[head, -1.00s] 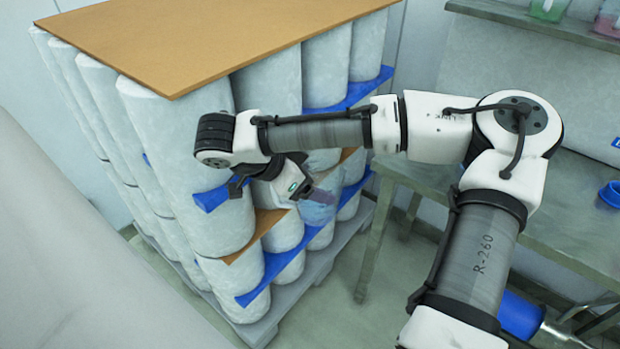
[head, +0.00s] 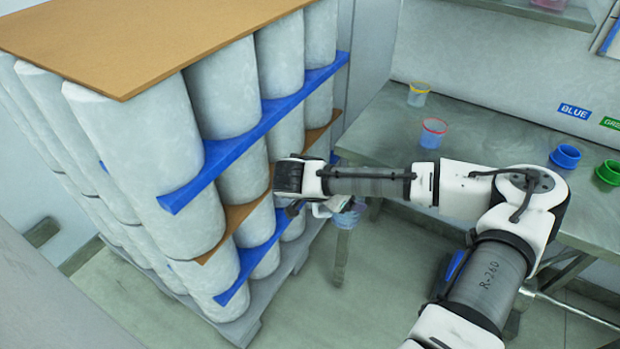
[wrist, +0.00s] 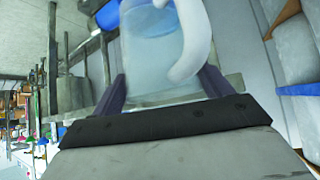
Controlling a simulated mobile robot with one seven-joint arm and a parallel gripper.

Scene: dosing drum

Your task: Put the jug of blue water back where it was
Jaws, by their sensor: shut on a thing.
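The jug (wrist: 150,60) is clear with pale blue water and a white handle (wrist: 190,40), and it fills the upper middle of the wrist view. My gripper (wrist: 160,92) is shut on it, with one finger on each side. In the head view my gripper (head: 322,208) holds the jug (head: 349,216) between the wrapped stack and the bench, in front of the bench's left end and below its top. My wrist partly hides the jug there. The BLUE label (head: 573,111) is on the wall behind the bench, above a blue collar (head: 565,158).
The metal bench (head: 480,140) carries a yellow-rimmed cup (head: 418,95), a red-rimmed cup (head: 433,133) and a green collar (head: 608,173). A pallet stack of white rolls (head: 225,100) with blue and brown boards stands close left. A shelf (head: 520,10) is above the bench.

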